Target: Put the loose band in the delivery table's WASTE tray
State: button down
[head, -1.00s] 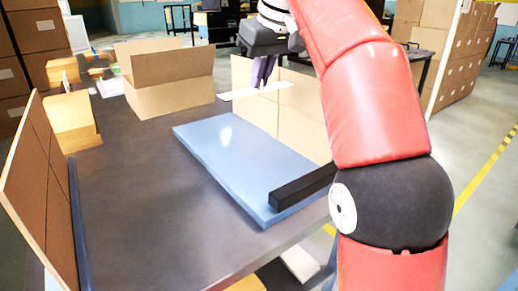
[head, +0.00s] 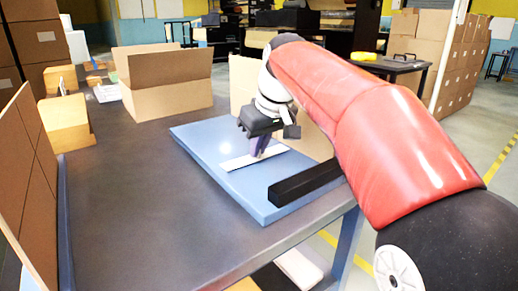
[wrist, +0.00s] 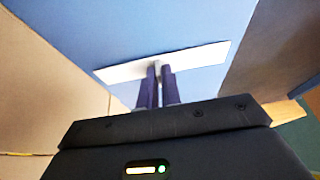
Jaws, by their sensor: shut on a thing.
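A thin white strip, which looks like the loose band (head: 236,163), is pinched near its middle in my gripper (head: 258,152). In the wrist view the band (wrist: 200,56) lies crosswise at the purple fingertips (wrist: 157,70), which are closed on it. It is over the blue slab (head: 210,140) on the dark table (head: 150,190); I cannot tell whether it touches the slab. No tray marked WASTE can be made out in either view.
A black bar (head: 290,190) lies across the slab's near right end. An open cardboard box (head: 170,85) stands behind the slab, with another carton to its right. A brown panel (head: 30,190) edges the table's left. The middle left of the table is clear.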

jog(key=shift+f, duration=0.15)
jog(key=c, duration=1.6)
grip_release()
